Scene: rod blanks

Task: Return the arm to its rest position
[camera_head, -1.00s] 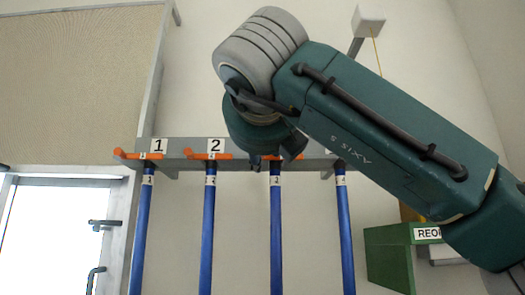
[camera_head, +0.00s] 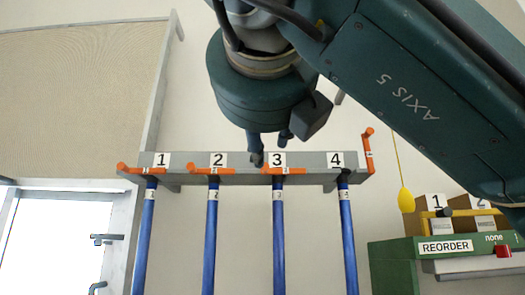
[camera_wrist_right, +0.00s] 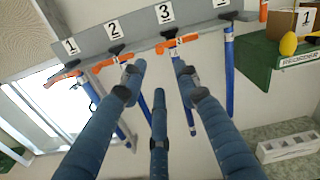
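My right arm (camera_head: 400,90) crosses the upper right of the head view. My right gripper (camera_head: 270,148) hangs in front of the rack, partly hidden behind the wrist. In the right wrist view its three blue fingers (camera_wrist_right: 158,85) are spread, with nothing between them. Several blue rods hang from the grey rack (camera_head: 310,163), under plates 1 to 4: rod 1 (camera_head: 144,235), rod 2 (camera_head: 211,235), rod 3 (camera_head: 279,235) and rod 4 (camera_head: 349,235). My left gripper is out of view.
Orange latches sit across slots 1 (camera_head: 140,170), 2 (camera_head: 212,171) and 3 (camera_head: 283,171); the one by slot 4 (camera_head: 368,152) stands upright. A green REORDER cabinet (camera_head: 393,265) with boxes (camera_head: 432,210) stands right. A yellow pull (camera_head: 406,200) hangs above it. A door (camera_head: 55,240) is left.

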